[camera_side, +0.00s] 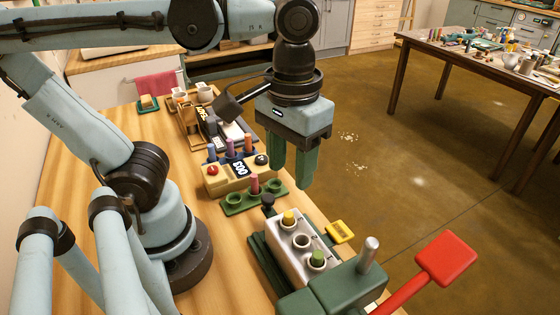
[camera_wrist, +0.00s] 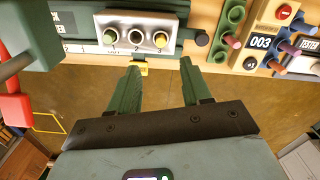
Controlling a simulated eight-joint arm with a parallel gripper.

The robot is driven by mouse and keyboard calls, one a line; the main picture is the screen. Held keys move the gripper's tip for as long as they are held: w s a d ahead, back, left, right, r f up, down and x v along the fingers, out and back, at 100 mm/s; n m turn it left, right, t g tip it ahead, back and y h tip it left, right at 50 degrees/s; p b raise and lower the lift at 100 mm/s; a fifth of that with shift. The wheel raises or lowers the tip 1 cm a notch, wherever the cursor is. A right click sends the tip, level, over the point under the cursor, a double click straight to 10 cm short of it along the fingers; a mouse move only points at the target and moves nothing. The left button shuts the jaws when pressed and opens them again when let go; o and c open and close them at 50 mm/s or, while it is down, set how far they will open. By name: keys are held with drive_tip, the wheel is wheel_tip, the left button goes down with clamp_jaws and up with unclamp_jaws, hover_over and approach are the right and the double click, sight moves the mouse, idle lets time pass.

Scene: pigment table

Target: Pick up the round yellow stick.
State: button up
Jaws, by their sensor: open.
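The round yellow stick (camera_side: 289,217) stands upright in the far hole of a white block (camera_side: 280,250) in the side view. In the wrist view the yellow stick (camera_wrist: 160,40) is in the right-hand hole of the white block (camera_wrist: 136,20), by the mark 3. A green stick (camera_side: 317,258) sits in the near hole, and the middle hole looks empty. My gripper (camera_side: 290,178) is open and empty, its green fingers pointing down, higher than the block and apart from it. In the wrist view my gripper (camera_wrist: 160,68) has its fingertips apart, below the yellow stick in the picture.
A green device with a red lever (camera_side: 445,258) is at the near end. A small yellow piece (camera_side: 340,232) sits beside the block.

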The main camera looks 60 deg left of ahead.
sight(289, 214)
drive_tip(key=shift+f, duration=4.55)
drive_tip(key=shift+c, duration=0.4)
clamp_jaws()
